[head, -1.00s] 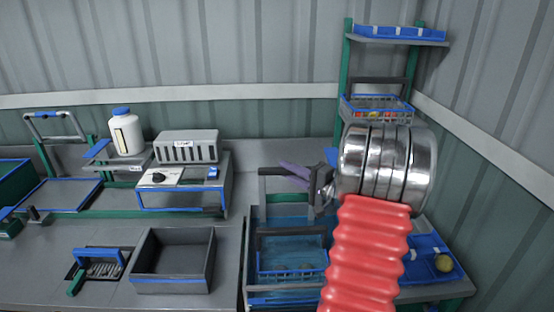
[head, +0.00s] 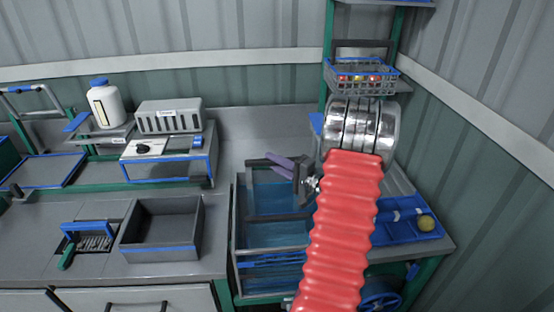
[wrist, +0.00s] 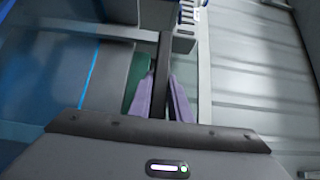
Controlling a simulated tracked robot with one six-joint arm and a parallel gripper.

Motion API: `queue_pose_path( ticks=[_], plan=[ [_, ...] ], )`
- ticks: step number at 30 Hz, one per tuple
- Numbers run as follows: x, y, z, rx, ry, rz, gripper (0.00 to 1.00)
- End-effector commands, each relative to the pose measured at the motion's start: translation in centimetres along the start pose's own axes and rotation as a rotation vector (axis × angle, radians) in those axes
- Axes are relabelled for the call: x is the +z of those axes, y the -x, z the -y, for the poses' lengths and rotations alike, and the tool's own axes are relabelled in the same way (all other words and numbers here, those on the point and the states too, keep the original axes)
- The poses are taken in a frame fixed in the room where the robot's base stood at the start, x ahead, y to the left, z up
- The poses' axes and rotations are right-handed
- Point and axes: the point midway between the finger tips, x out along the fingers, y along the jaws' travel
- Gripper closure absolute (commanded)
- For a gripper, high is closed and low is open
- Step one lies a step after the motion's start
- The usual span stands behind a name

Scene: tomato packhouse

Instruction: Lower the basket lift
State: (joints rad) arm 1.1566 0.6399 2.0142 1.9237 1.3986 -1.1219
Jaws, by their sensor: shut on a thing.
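My gripper (head: 279,162) has purple fingers and is at the back of the blue water tank (head: 236,235) in the head view. In the wrist view the fingers (wrist: 162,95) are shut on a dark bar, the lift handle (wrist: 162,58). In the head view a short piece of that handle (head: 252,161) shows beside the fingertips, close to the tank's back rim. The lift basket is hard to make out; blue-edged bars (head: 270,262) show low at the front of the tank. My wrist and red arm sleeve hide the tank's right side.
A blue tray (head: 400,226) with a yellow-green tomato (head: 426,223) lies to the right. A wire basket of tomatoes (head: 360,78) sits on a rack behind my wrist.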

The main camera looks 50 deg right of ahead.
Motion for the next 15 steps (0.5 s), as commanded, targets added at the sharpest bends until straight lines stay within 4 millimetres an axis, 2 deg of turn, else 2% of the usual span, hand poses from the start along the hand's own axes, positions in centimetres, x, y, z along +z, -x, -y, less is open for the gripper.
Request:
queue_pose_path(
  ticks=[1,6,7,15],
  plan=[
    [0.00,0.11,-0.77,0.014,-0.011,-0.006,1.00],
    [0.13,0.04,-0.93,0.016,-0.013,-0.005,1.00],
    [0.15,0.03,-0.94,0.016,-0.014,-0.004,0.81],
    [0.21,-0.06,-0.73,0.013,-0.011,-0.002,0.64]
  ],
)
